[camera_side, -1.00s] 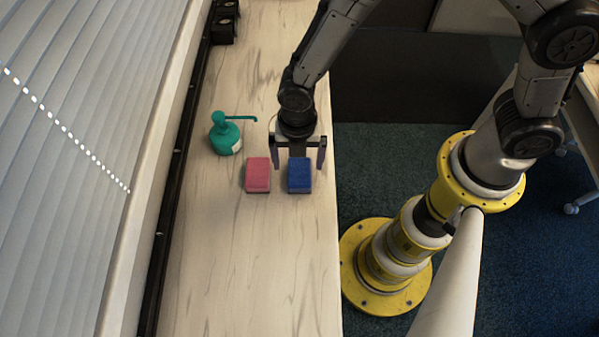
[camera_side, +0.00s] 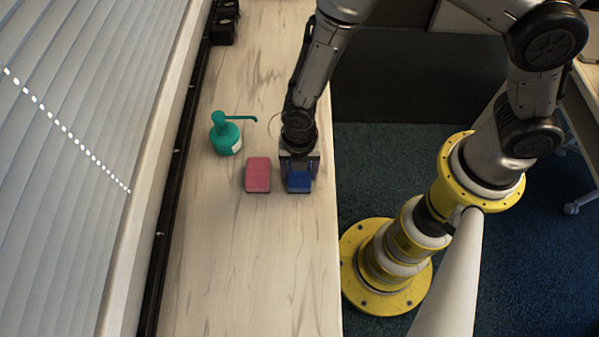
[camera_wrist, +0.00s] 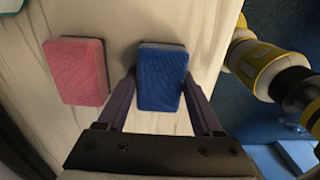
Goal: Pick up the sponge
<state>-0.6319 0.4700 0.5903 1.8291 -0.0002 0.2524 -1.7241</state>
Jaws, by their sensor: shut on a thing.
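A blue sponge (camera_side: 299,182) lies on the pale wooden counter, near its right edge. My gripper (camera_side: 299,172) is lowered over it and shut on its two sides. The wrist view shows the blue sponge (camera_wrist: 161,80) between the two dark fingers of my gripper (camera_wrist: 160,90). A pink sponge (camera_side: 258,175) lies just left of the blue one, apart from it; it also shows in the wrist view (camera_wrist: 77,72). In the side view my gripper covers the far part of the blue sponge.
A teal pump bottle (camera_side: 226,137) stands behind and left of the pink sponge. The counter (camera_side: 250,260) is clear toward the front. Window blinds (camera_side: 70,130) run along the left. The counter drops off to the floor at right.

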